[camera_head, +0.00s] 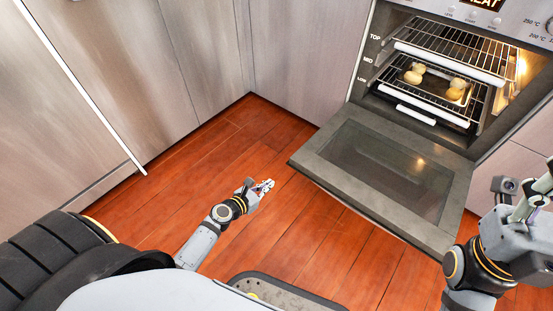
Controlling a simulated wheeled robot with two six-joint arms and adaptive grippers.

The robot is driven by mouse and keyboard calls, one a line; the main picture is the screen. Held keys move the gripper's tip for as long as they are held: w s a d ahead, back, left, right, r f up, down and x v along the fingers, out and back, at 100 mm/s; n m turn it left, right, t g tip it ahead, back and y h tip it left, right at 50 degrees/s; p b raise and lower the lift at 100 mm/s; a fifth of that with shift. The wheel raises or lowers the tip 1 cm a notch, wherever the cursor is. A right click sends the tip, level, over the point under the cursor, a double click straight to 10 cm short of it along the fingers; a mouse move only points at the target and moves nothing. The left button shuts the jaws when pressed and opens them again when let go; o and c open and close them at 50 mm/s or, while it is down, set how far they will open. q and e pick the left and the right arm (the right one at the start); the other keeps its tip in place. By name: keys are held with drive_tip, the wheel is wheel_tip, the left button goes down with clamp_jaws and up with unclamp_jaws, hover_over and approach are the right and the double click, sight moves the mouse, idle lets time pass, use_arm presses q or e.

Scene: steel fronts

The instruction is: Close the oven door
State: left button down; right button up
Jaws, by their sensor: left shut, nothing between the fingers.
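The oven (365,75) stands at the upper right with its cavity exposed. Its door (330,150) is folded down wide open, with a dark glass pane in a grey frame. My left gripper (266,187) is shut and empty, just left of the door's near left corner and apart from it in the picture. My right gripper (540,188) is at the right edge, to the right of the door. It is partly cut off by the frame, and its finger opening is unclear.
Inside the oven are wire racks (455,50) and a dark tray (440,101) with several pale round food pieces. Steel cabinet fronts (150,60) line the left and back. The red wooden floor (215,165) left of the door is clear.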

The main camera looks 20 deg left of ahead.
use_arm(q)
drive_tip(key=f+b+x, duration=0.1)
drive_tip(key=b+x, duration=0.4)
drive_tip(key=x, duration=0.5)
wheel_tip(320, 180, up, 5)
drive_tip(key=p, duration=0.2)
drive_tip(key=shift+f+p, duration=0.1)
drive_tip(key=shift+p, duration=0.3)
drive_tip(key=shift+w, duration=0.1)
